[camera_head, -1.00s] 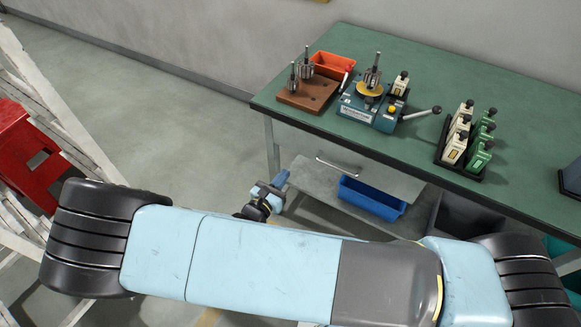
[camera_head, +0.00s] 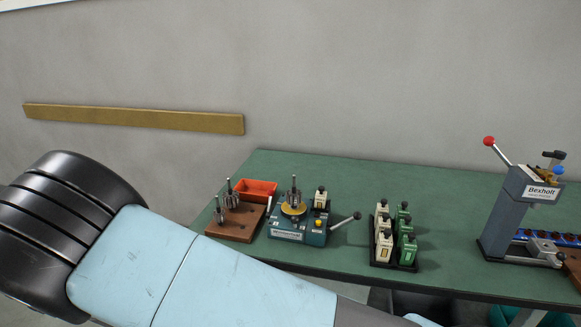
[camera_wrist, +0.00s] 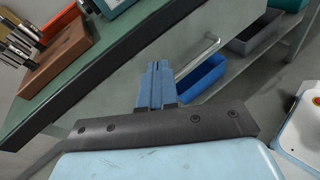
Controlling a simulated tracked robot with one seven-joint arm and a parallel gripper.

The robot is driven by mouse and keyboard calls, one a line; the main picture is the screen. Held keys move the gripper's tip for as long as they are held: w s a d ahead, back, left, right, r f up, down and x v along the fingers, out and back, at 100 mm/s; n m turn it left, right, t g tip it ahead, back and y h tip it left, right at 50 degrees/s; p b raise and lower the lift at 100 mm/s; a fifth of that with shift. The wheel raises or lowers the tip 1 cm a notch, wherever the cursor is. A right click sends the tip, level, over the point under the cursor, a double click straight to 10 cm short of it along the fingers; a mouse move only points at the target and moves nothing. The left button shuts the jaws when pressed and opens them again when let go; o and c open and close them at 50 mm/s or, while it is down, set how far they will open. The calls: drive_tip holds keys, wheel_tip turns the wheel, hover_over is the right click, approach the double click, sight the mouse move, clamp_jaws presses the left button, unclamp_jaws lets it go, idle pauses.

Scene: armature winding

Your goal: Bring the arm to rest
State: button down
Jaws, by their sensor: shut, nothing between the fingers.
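My arm (camera_head: 200,270) stretches across the lower left of the head view, in front of the green workbench (camera_head: 450,190). My gripper (camera_wrist: 156,75) shows in the wrist view as two blue fingers pressed together with nothing between them. It is in free air near the bench's front edge, with the lower shelf area behind it. The head view does not show the gripper.
On the bench stand a brown wooden block with armatures (camera_head: 235,228), an orange bin (camera_head: 258,188), a blue winding fixture (camera_head: 297,232), a rack of white and green units (camera_head: 398,262) and a grey press (camera_head: 512,215). A blue bin (camera_wrist: 203,80) sits below.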

drive_tip(key=w+d+r+m+g+y, duration=0.2)
drive_tip(key=d+r+m+g, duration=0.4)
drive_tip(key=d+r, duration=0.5)
drive_tip(key=w+d+r+m+g+y, duration=0.2)
drive_tip(key=d+r+m+g, duration=0.3)
drive_tip(key=d+r+m, duration=0.5)
drive_tip(key=s+d+r+m+t+y, duration=0.2)
drive_tip(key=s+d+r+m, duration=0.2)
drive_tip(key=s+d+r, duration=0.3)
drive_tip(key=s+d+r+m+t+y, duration=0.2)
drive_tip(key=s+d+r+m, duration=0.3)
drive_tip(key=r, duration=0.6)
drive_tip(key=s+d+y, duration=0.1)
drive_tip(key=s+d, duration=0.1)
drive_tip(key=shift+s+d+r+m+t, duration=0.2)
drive_tip(key=shift+s+d+m+t, duration=0.1)
drive_tip(key=shift+d, duration=0.05)
